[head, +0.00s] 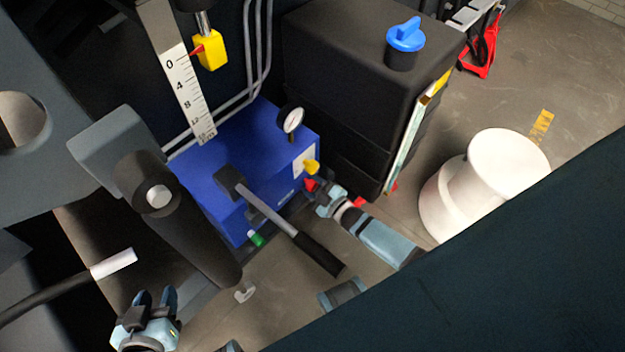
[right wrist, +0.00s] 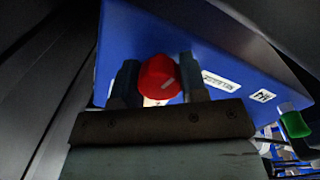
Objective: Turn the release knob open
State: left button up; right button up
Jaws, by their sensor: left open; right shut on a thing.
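A red knob (head: 310,184) sits low on the right end of a blue box (head: 215,180). In the right wrist view the red knob (right wrist: 158,80) lies between both fingers and carries a short pale mark. My right gripper (head: 322,197) is shut on it; the fingers cover its sides. The knob's base is mostly hidden. My left gripper (head: 155,300) is open and empty at the lower left of the head view, well away from the box.
A lever with a black grip (head: 318,254) sticks out from the box, left of my right gripper. A gauge (head: 292,121), yellow knob (head: 311,167) and green part (head: 256,240) are on the box. A black tank (head: 340,60) and white stool (head: 495,175) stand right.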

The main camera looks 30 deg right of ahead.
pick_arm(q)
jog(key=shift+d, duration=0.1)
pick_arm(e)
jog(key=shift+n, duration=0.8)
pick_arm(q)
jog(key=shift+f, duration=0.15)
pick_arm(e)
jog(key=o, duration=0.9)
jog(key=shift+s, duration=0.1)
pick_arm(q)
jog(key=shift+s+a+p, duration=0.15)
jog(key=shift+a+p, duration=0.1)
jog(key=shift+p, duration=0.65)
pick_arm(e)
jog(key=v, duration=1.3)
jog(key=shift+s+d, duration=0.15)
jog(key=shift+s, duration=0.2)
